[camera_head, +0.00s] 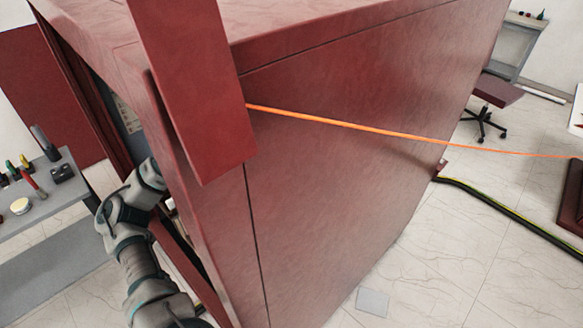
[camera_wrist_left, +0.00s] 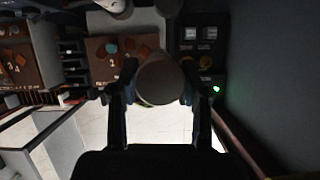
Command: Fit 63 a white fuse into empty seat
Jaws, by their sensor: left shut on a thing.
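In the left wrist view, my left gripper (camera_wrist_left: 160,90) is shut on a pale, round-ended thing, seen end-on and in shadow; it looks like the white fuse (camera_wrist_left: 160,82). Its far end is hidden. Dark panels and fittings of the cabinet interior lie around and beyond it. Pale rounded parts (camera_wrist_left: 113,5) at the top edge are cut off, and I cannot tell if one is a seat or another fuse. The empty seat cannot be made out. In the head view my left arm reaches into the red cabinet (camera_head: 350,140), which hides the gripper. My right gripper is not in view.
In the wrist view, brown numbered panels (camera_wrist_left: 98,68) sit left of the fuse, and a dark panel with a green light (camera_wrist_left: 216,89) sits right. In the head view, a tool table (camera_head: 60,195) stands left and an orange line (camera_head: 350,125) crosses the cabinet side.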

